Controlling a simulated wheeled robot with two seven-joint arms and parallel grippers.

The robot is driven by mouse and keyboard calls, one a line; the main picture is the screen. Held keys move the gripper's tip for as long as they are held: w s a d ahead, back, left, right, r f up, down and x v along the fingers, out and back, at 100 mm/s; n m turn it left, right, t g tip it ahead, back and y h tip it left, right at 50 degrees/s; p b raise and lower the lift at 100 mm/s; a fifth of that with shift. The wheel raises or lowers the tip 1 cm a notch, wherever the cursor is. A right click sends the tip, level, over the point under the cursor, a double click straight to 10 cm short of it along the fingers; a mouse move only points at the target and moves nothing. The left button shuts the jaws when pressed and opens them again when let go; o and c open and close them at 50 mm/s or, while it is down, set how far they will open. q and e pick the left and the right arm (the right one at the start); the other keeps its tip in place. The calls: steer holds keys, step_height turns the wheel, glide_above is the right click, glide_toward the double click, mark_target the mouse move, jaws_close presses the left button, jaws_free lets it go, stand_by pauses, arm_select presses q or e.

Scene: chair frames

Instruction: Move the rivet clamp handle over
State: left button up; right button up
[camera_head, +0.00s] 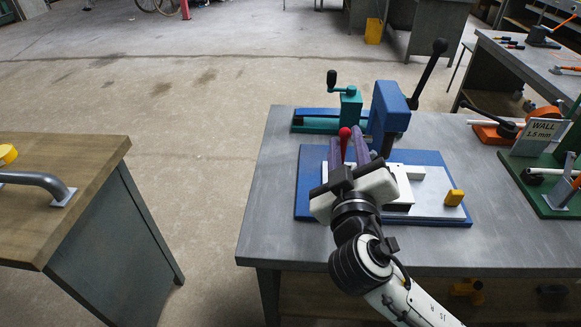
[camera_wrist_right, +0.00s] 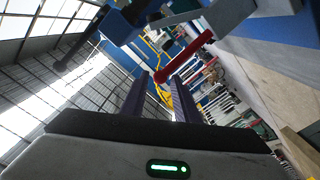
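The red clamp handle with a round knob (camera_head: 345,133) stands up from the blue riveting fixture on the grey bench. It also shows in the right wrist view, with its red lever (camera_wrist_right: 188,56) running up and right from the ball. My right gripper (camera_head: 346,146) reaches in from the front. Its two purple fingers are open, one on each side of the knob in the picture. In the right wrist view the ball lies in line with the gap near the fingertips (camera_wrist_right: 159,88); I cannot tell contact. The handle's base is hidden. My left gripper is not in view.
A teal crank device (camera_head: 350,107) is back left. The bench's front left is clear.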

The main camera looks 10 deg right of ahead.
steer(key=shift+x, duration=0.8)
steer(key=c, duration=0.3)
steer(key=shift+a+f, duration=0.1)
steer(key=shift+c, duration=0.8)
steer(key=shift+w+a+f+b, duration=0.1)
steer(key=shift+a+f+b, duration=0.1)
steer(key=shift+a, duration=0.35)
steer(key=shift+w+a+f+b, duration=0.1)
steer(key=shift+w+a+b, duration=0.1)
steer(key=shift+a, duration=0.35)
steer(key=shift+c, duration=0.4)
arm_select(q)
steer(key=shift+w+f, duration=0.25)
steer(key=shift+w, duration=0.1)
arm_select(e)
steer(key=shift+a, duration=0.45)
steer(key=shift+f, duration=0.1)
